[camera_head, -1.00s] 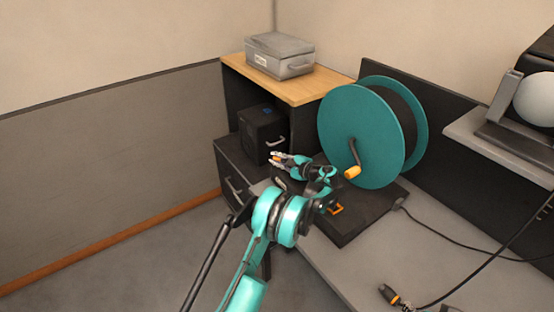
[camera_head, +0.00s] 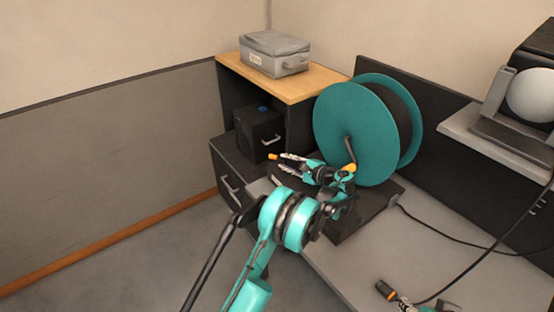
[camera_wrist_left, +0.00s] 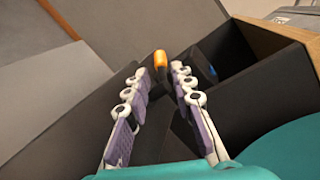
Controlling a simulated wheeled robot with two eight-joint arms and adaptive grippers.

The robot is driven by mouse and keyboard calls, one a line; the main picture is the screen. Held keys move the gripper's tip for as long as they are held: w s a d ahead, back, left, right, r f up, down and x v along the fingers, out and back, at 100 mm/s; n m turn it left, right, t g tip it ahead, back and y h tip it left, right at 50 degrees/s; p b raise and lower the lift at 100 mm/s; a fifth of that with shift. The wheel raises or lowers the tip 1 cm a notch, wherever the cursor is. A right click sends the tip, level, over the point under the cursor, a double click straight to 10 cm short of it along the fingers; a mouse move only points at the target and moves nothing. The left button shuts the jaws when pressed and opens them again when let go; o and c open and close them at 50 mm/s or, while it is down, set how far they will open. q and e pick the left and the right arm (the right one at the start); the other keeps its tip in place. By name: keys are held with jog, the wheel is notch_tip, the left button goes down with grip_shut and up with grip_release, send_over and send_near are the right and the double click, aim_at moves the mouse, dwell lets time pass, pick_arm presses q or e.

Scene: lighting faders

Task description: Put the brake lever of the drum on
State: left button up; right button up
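The teal drum (camera_head: 338,125) stands on a dark base (camera_head: 385,212) on the grey bench. Its dark crank (camera_head: 350,150) hangs on the near face. A lever with an orange tip (camera_head: 272,157) shows left of the drum; its shaft is mostly hidden. I take it for the brake lever. My left gripper (camera_head: 283,162) is open, its fingertips close to the orange tip. In the left wrist view the orange tip (camera_wrist_left: 160,59) lies just beyond the gap between the open fingers (camera_wrist_left: 162,75), apparently not held. My right gripper (camera_head: 404,303) shows partly at the bottom edge, beside a black and orange piece (camera_head: 385,289).
A grey box (camera_head: 274,55) sits on a wood-topped cabinet (camera_head: 318,81) behind. A black box (camera_head: 258,132) with a handle stands under it. A black cable (camera_head: 440,235) runs right from the base.

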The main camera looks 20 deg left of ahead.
pick_arm(q)
jog(key=v, duration=0.4)
jog(key=shift+d, duration=0.2)
